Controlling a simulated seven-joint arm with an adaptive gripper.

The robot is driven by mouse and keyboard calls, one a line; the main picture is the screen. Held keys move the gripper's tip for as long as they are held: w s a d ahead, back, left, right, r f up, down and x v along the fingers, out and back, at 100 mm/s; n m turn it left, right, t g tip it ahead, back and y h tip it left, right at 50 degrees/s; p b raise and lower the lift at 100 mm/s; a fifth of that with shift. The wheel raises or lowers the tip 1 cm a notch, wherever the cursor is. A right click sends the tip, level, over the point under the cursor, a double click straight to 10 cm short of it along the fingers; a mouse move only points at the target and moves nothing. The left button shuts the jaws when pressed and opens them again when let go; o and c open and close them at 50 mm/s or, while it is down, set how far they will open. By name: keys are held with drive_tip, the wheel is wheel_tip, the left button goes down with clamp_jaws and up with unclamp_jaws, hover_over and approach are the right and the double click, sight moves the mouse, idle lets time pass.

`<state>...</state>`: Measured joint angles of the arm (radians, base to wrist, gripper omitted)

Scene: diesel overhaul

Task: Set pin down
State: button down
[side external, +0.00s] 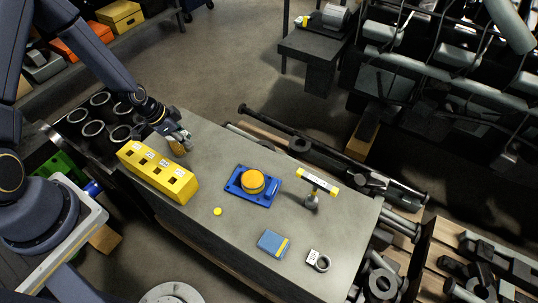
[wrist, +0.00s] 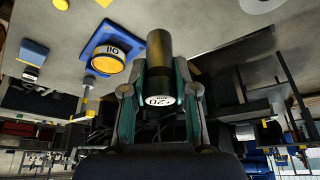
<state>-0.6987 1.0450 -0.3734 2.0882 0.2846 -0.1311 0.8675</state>
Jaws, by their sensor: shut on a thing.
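The pin (wrist: 159,62) is a dark bronze cylinder with a white end marked "+20". My gripper (wrist: 160,95) is shut on it near the marked end, and the rest sticks out past the fingertips. In the side view my gripper (side external: 182,136) is at the left end of the grey bench, just behind the yellow block. The pin (side external: 178,148) shows there as a small brownish shape below the fingers. I cannot tell whether it touches the bench top.
A yellow block (side external: 150,172) with labelled slots stands beside my gripper. A blue plate (side external: 240,187) carries a yellow-topped round can (side external: 252,181). A labelled stand (side external: 312,200), a blue box (side external: 272,243) and a ring (side external: 322,264) are farther right. Bare bench (side external: 215,150) lies between.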

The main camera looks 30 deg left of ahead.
drive_tip(key=w+f, duration=0.3)
drive_tip(key=w, duration=0.1)
drive_tip(key=w+a+f, duration=0.1)
drive_tip(key=w+f, duration=0.2)
drive_tip(key=w, duration=0.2)
drive_tip(key=w+f, duration=0.3)
drive_tip(key=w, duration=0.1)
drive_tip(key=shift+w+a+f, duration=0.15)
drive_tip(key=shift+a+f, duration=0.05)
drive_tip(key=shift+w+f, duration=0.2)
drive_tip(key=shift+f, duration=0.05)
drive_tip(key=shift+a+f, duration=0.1)
drive_tip(key=shift+f, duration=1.35)
drive_tip(key=shift+f, duration=0.15)
drive_tip(key=c, duration=0.9)
unclamp_jaws()
